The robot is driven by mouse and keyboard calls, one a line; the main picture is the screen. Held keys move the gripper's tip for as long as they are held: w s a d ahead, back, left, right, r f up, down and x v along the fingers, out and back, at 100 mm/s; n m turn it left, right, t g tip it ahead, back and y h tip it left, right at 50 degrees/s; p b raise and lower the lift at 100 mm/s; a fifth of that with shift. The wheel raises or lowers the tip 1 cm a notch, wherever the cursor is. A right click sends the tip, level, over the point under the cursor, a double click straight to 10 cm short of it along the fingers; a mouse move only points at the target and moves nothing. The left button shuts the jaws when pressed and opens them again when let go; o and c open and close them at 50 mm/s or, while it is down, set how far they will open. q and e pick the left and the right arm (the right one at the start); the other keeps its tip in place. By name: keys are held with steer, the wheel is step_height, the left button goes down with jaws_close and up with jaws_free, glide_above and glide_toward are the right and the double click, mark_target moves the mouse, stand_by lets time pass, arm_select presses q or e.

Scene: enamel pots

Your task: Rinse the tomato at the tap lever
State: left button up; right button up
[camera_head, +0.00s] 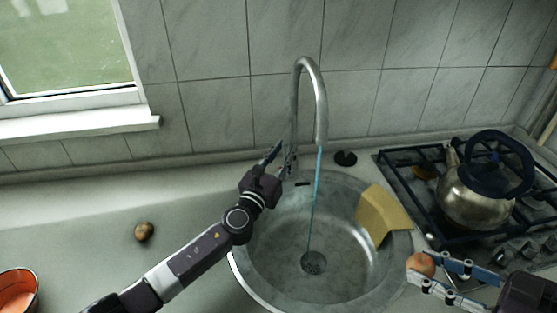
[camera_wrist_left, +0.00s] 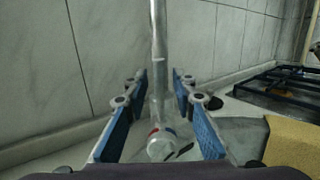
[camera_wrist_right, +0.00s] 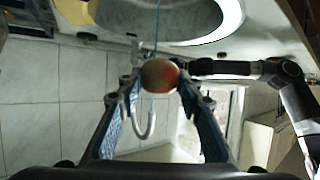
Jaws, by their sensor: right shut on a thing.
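The tomato (camera_head: 421,263) is small and reddish-orange. My right gripper (camera_head: 424,268) is shut on it at the right of the sink, away from the stream; the tomato also shows between the fingertips in the right wrist view (camera_wrist_right: 159,76). The tall tap (camera_head: 320,100) stands behind the sink, and a thin blue stream of water (camera_head: 314,205) falls from it to the drain. My left gripper (camera_head: 277,158) is at the tap's base by the lever. In the left wrist view its fingers are apart on either side of the tap base (camera_wrist_left: 160,146), which has red and blue marks.
The round metal sink (camera_head: 275,270) has a yellow cloth (camera_head: 381,214) over its right rim. A kettle (camera_head: 475,195) stands on the black-grated stove at right. A small brown round item (camera_head: 144,231) and an orange bowl (camera_head: 18,292) are on the left counter.

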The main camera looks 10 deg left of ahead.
arm_select(q)
steer(key=v, duration=1.1)
steer(key=shift+s, duration=0.35)
steer(key=shift+a+r, duration=0.1)
